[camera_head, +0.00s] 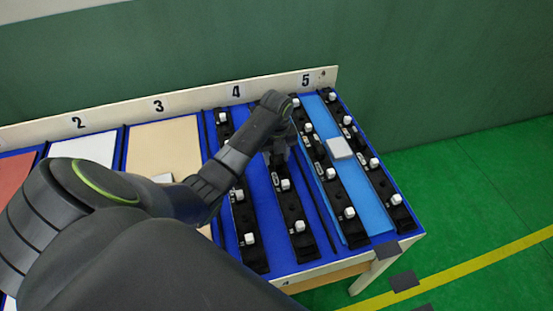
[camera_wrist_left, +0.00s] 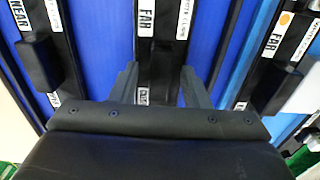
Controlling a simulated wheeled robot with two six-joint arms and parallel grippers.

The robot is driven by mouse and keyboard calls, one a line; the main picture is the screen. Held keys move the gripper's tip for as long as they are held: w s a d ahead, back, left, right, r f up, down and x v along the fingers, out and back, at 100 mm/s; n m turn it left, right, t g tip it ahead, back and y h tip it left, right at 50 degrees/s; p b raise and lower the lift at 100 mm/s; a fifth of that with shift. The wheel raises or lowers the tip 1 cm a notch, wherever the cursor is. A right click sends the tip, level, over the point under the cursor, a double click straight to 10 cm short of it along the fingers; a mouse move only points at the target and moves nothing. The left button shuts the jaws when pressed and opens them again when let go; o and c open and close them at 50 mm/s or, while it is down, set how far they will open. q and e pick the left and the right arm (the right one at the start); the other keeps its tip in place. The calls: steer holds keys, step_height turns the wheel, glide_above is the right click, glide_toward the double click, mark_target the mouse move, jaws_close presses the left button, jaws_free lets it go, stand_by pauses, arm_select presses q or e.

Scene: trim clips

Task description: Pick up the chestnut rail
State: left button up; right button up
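Several black rails with white blocks on them lie in bays 4 and 5. I cannot tell by colour which is the chestnut rail; the small label print is unreadable. My left gripper (camera_head: 279,153) is low over the right-hand rail of bay 4 (camera_head: 292,207), near its far part. In the left wrist view that rail (camera_wrist_left: 172,15) carries a label reading FAR. There my left gripper (camera_wrist_left: 160,80) is open, with one finger on each side of the rail. I cannot tell whether the fingers touch it. My right gripper is not in view.
The left-hand rail of bay 4 (camera_head: 248,225) and a bay 5 rail (camera_head: 325,170) lie close on either side. Bay 5 also has a light blue panel (camera_head: 348,215) with a pale block (camera_head: 339,148). A white numbered board (camera_head: 190,101) edges the table's back.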

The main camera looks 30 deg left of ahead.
arm_select(q)
jaws_close()
steer(key=shift+r, duration=0.1)
